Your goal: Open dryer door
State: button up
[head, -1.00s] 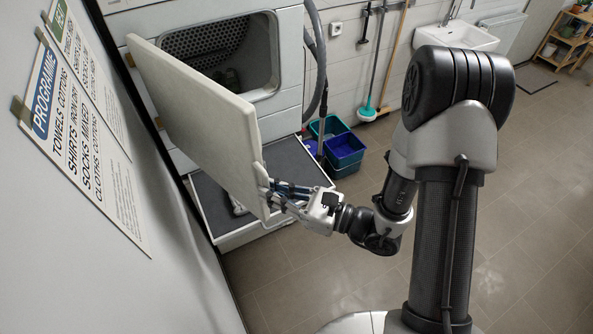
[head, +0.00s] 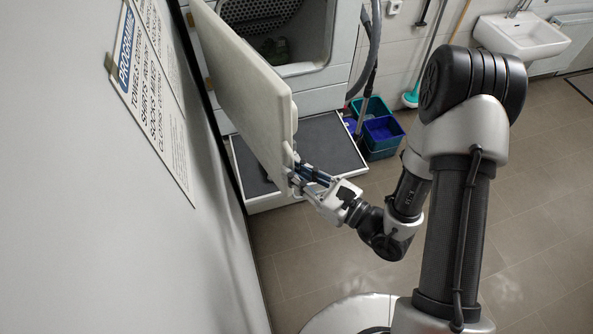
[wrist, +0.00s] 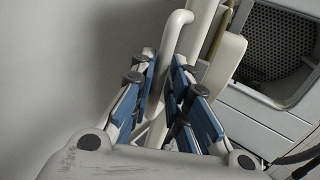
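The dryer door (head: 240,85) is a thick pale panel, swung wide open to the left of the dryer's round-cornered opening (head: 272,30). It hides part of the dryer front. My gripper (head: 300,178) is at the door's free edge, low down. In the wrist view, the pale bar handle (wrist: 176,35) runs between the blue-padded fingers of my gripper (wrist: 164,66), which are closed around it. The door edge (wrist: 224,62) and the perforated drum back (wrist: 268,45) show to the right of the fingers.
A grey pull-out shelf (head: 325,140) sticks out below the dryer opening. Teal and blue buckets (head: 382,132) stand right of it. A wall with a programme poster (head: 150,90) is close on the left. The tiled floor (head: 330,255) in front is clear.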

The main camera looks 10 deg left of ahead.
jog(key=shift+o, duration=1.3)
jog(key=v, duration=1.2)
